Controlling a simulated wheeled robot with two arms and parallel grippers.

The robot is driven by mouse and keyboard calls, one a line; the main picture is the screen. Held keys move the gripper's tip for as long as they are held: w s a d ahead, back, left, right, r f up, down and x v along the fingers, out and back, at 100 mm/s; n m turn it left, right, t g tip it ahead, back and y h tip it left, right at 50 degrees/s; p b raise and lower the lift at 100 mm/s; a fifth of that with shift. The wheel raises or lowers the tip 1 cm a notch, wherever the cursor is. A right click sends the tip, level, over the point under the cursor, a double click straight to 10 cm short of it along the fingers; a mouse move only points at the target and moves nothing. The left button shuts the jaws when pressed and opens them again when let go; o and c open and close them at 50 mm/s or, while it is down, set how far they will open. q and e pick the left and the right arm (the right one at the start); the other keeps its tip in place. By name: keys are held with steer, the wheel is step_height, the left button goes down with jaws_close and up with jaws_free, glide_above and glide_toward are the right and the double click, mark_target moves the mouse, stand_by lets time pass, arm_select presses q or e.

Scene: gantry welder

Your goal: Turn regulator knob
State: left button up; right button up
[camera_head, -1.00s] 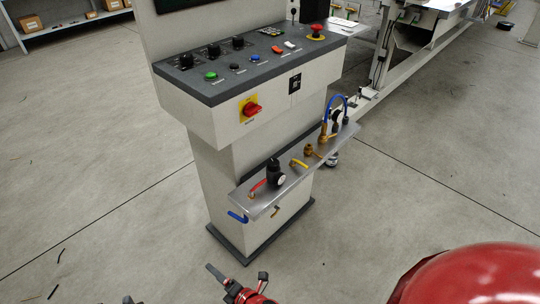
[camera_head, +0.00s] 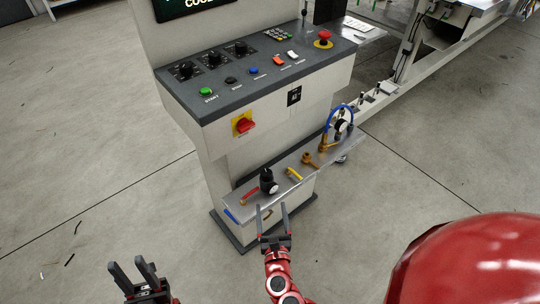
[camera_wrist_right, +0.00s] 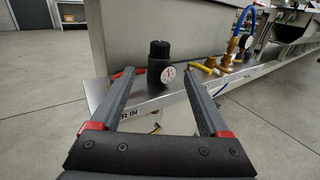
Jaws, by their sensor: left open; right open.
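The regulator with its black knob (camera_head: 267,176) stands upright on the metal shelf (camera_head: 323,152) of the control pedestal; a white round gauge is on its front. In the right wrist view the black knob (camera_wrist_right: 160,48) and the gauge (camera_wrist_right: 168,74) show between and beyond my fingers. My right gripper (camera_head: 271,208) is open and empty, just in front of and below the regulator, apart from it. It also shows open in the right wrist view (camera_wrist_right: 163,78). My left gripper (camera_head: 133,268) is open and empty at the lower left, well away from the pedestal.
A red-handled lever (camera_head: 250,194) and a yellow-handled lever (camera_head: 294,174) flank the regulator. Brass fittings (camera_head: 310,159) and a blue hose (camera_head: 338,108) are farther right on the shelf. The console panel (camera_head: 250,68) overhangs above.

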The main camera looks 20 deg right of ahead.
mark_target(266, 169)
steer(key=x, duration=1.7)
steer(key=shift+r, duration=0.1)
jaws_close()
steer(key=shift+d+r+m+g+h+p, duration=0.15)
steer(key=shift+m+g+h+p, duration=0.3)
steer(key=shift+h, duration=0.45)
steer(key=shift+m+h, duration=0.55)
steer(key=shift+h, duration=0.05)
steer(key=shift+s+d+m+g+h, duration=0.15)
steer(key=shift+d+m+g+h, duration=0.25)
steer(key=shift+h, duration=0.5)
